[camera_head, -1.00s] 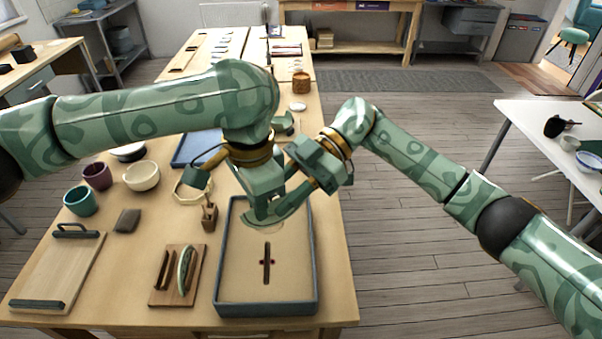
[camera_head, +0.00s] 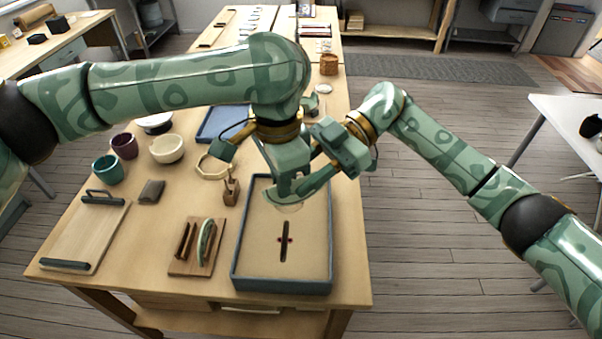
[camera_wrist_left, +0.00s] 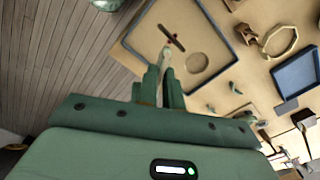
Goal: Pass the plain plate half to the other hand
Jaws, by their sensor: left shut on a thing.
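The plain plate half (camera_wrist_left: 167,62) shows nearly edge-on as a pale strip between the fingers of my left gripper (camera_wrist_left: 160,88) in the left wrist view. In the head view my left gripper (camera_head: 288,192) points down over the far part of the sand tray (camera_head: 238,262), shut on the plate half, which is mostly hidden there. My right gripper (camera_head: 312,180) reaches in from the right, its fingers slanting down close beside the left gripper. Whether they touch the plate or are open is hidden by the overlap.
The tray's sand has a dark slot (camera_head: 286,240) with red marks. A wooden rack (camera_head: 185,263) holding a green-rimmed piece (camera_head: 206,242) stands left of it. A small wooden block (camera_head: 231,190), bowls (camera_head: 166,149) and a handled board (camera_head: 85,235) are further left.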

